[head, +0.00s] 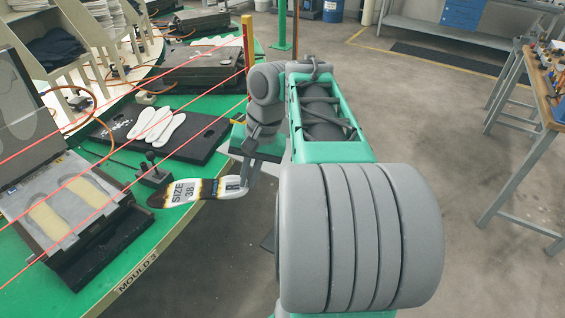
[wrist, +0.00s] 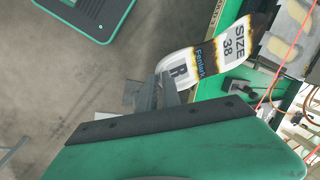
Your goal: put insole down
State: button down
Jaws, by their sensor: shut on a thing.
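An insole (head: 183,193), white with black and orange bands and marked "SIZE 38" and "R", is held at its "R" end by my gripper (head: 243,178). In the head view it extends left from the jaws, over or near the edge of the green table (head: 186,222). I cannot tell whether it touches the table. In the wrist view the jaws (wrist: 160,92) are shut on the end of the insole (wrist: 208,60). The wrist housing hides part of the jaws' surroundings.
A black tray (head: 205,150) with several white insoles (head: 157,127) lies behind. An open mould (head: 60,205) with yellowish insole shapes is at left. A small joystick box (head: 153,175) stands between them. Red lines cross above the table. Floor at right is clear before a workbench (head: 545,90).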

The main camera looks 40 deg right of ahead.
jog(key=s+d+r+m+t+h+b, duration=0.2)
jog(key=s+d+r+m+b, duration=0.15)
jog(key=s+d+m, duration=0.8)
jog(key=w+d+f+b, duration=0.2)
jog(key=w, duration=0.1)
jog(key=w+d+f+b, duration=0.2)
jog(key=d+f, duration=0.1)
jog(key=w+d+f+b, duration=0.2)
jog(key=w+f, duration=0.1)
jog(key=shift+w+d+f+b, duration=0.1)
jog(key=shift+w+d+b, duration=0.15)
jog(key=shift+w+b, duration=0.1)
jog(key=shift+w+d+f, duration=0.2)
jog(key=shift+f, duration=0.05)
jog(key=f+b, duration=0.1)
jog(key=f, duration=0.1)
jog(key=f+b, duration=0.1)
jog(key=shift+w+d+f+b, duration=0.15)
jog(key=shift+w+f+b, duration=0.05)
jog(key=shift+f+b, duration=0.15)
jog(key=shift+r, duration=0.15)
jog(key=c, duration=1.5)
grip_release()
jog(key=shift+c, duration=0.2)
